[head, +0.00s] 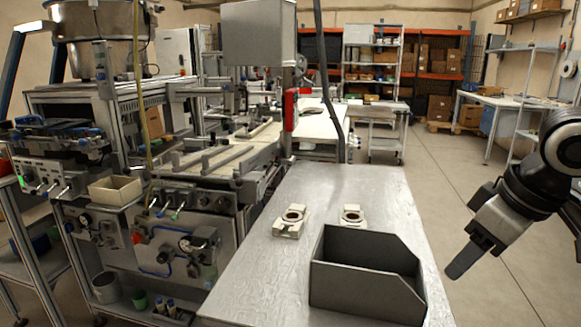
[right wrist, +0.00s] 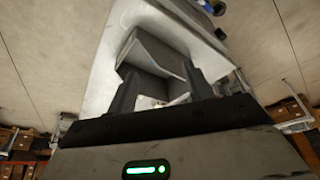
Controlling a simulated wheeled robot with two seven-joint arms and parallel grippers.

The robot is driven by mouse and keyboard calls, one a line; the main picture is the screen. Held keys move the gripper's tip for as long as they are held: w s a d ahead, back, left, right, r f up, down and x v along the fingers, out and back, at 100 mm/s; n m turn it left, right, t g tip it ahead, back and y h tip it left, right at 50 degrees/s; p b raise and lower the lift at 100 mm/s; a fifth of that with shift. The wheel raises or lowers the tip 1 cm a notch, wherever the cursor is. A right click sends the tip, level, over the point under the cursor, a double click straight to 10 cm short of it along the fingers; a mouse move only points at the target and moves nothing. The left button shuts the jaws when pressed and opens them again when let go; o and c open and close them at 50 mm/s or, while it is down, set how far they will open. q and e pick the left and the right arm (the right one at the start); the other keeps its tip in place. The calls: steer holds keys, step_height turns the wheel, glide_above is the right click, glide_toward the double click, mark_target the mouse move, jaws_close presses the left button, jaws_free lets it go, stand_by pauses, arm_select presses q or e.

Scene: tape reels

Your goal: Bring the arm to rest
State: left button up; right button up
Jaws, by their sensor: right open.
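My right arm comes in from the right in the head view. Its gripper (head: 462,265) hangs in the air beyond the right edge of the metal table (head: 320,185), pointing down and to the left. In the right wrist view the two dark fingers of the right gripper (right wrist: 162,88) stand apart. I see nothing held between them; the table and the dark bin show beyond. My left gripper is in neither view. Two pale tape reel pieces with round centres lie on the table, a left one (head: 291,221) and a right one (head: 352,216).
A dark grey open bin (head: 345,290) stands at the table's front, left of my right gripper. A machine (head: 180,240) with tubes and knobs stands left of the table. A cart (head: 378,130) and shelves are at the back. The floor (head: 430,190) right of the table is clear.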

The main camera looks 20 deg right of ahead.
steer(key=a+f, duration=0.4)
steer(key=f, duration=0.8)
steer(key=s+a+f+m+h, duration=0.1)
steer(key=s+a+f, duration=0.5)
steer(key=f, duration=0.2)
steer(key=s+a+f+m, duration=0.1)
steer(key=s+a+f, duration=0.5)
steer(key=f, duration=0.2)
steer(key=w+a+f+n+t+y, duration=0.1)
steer(key=w+a+f+t+y, duration=0.1)
steer(key=w+a+f+t, duration=0.3)
steer(key=shift+w+f+t+y, duration=0.4)
steer(key=shift+w+f+t, duration=0.15)
steer(key=shift+t, duration=0.15)
